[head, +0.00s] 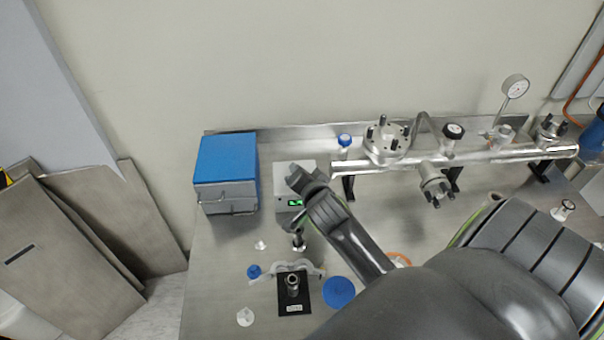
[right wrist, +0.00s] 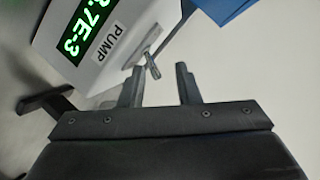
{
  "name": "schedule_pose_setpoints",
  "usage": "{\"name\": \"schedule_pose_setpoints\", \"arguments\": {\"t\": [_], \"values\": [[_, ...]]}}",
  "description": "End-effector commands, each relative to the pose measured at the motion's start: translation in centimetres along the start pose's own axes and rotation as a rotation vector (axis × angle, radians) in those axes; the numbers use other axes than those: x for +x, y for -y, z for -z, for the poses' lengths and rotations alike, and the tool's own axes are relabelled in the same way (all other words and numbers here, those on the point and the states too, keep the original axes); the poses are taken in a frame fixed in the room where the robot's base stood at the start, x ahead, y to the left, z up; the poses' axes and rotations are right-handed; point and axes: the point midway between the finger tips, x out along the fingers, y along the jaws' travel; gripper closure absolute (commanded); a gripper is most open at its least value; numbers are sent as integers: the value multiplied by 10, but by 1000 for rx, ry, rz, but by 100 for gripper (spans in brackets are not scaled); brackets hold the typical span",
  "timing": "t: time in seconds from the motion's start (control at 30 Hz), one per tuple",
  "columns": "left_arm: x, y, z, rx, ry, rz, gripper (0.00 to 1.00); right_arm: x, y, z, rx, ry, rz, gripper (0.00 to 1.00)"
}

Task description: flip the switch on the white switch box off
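The white switch box (head: 297,167) stands on the steel bench beside a blue box, partly hidden behind my right arm in the head view. Its green display (head: 295,202) is lit. In the right wrist view the box (right wrist: 120,18) shows green digits, a PUMP label (right wrist: 108,42) and a small metal toggle switch (right wrist: 152,68). My right gripper (right wrist: 159,84) is open, its two fingers apart and empty. The toggle's tip lies just ahead of the gap, nearer the left finger; contact cannot be told. My left gripper is not in view.
The blue box (head: 226,160) stands left of the switch box. A steel pipe manifold (head: 470,160) with valves and a gauge (head: 515,86) runs to the right. A black block (head: 293,304), a blue disc (head: 339,291) and small fittings lie in front.

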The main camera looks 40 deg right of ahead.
Motion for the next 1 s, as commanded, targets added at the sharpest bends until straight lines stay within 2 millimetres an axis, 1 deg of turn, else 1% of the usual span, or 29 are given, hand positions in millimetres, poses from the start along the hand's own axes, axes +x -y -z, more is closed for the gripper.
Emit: {"name": "schedule_pose_setpoints", "arguments": {"t": [0.03, 0.13, 0.4, 0.57, 0.77, 1.0], "values": [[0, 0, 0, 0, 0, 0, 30, 0, -4, -2, -1, 4, -10, 67], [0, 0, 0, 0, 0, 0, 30, 0, -5, -2, -1, 4, -12, 67], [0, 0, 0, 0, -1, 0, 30, 0, -6, -2, -5, 5, -18, 67], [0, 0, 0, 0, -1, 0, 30, 0, -4, -4, -52, -1, -40, 67], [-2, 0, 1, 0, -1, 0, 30, 1, 3, -7, -213, -25, -108, 67], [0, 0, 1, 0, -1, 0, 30, 2, 11, -13, -462, -64, -212, 67]]}}
